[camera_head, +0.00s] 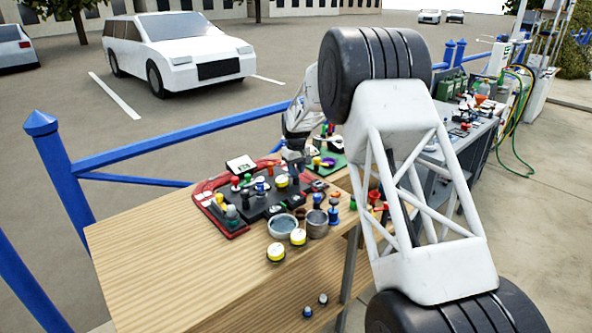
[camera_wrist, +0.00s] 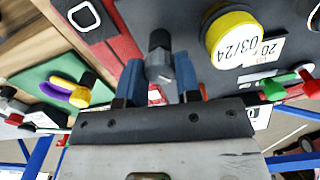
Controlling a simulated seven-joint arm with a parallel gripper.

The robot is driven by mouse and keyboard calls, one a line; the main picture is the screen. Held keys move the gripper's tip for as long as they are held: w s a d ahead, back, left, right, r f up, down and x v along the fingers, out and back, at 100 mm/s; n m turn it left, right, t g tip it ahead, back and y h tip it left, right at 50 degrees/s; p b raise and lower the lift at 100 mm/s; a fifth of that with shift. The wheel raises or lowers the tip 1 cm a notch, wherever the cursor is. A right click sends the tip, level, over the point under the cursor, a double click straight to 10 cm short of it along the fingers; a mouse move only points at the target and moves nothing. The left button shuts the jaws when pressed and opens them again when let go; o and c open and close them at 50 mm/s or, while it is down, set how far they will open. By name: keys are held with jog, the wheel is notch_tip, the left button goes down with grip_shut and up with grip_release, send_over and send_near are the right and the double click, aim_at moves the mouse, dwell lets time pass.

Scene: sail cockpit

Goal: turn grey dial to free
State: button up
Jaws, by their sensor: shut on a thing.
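In the wrist view, the grey dial (camera_wrist: 160,66) stands out from the dark panel (camera_wrist: 185,20), with a darker knob end beside it. My gripper (camera_wrist: 159,76) has its two blue fingers on either side of the grey dial and is shut on it. The dial's markings are not readable, so its setting cannot be told. In the head view, my gripper (camera_head: 291,160) is over the far side of the panel board, and the dial is hidden or too small to make out there.
A green plate (camera_wrist: 58,92) with a purple and yellow handle lies left. In the head view, several knobs and cups crowd the wooden table (camera_head: 150,235), whose front left is bare.

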jog(key=shift+m, duration=0.7)
jog(key=o, duration=0.9)
jog(key=shift+r, duration=3.95)
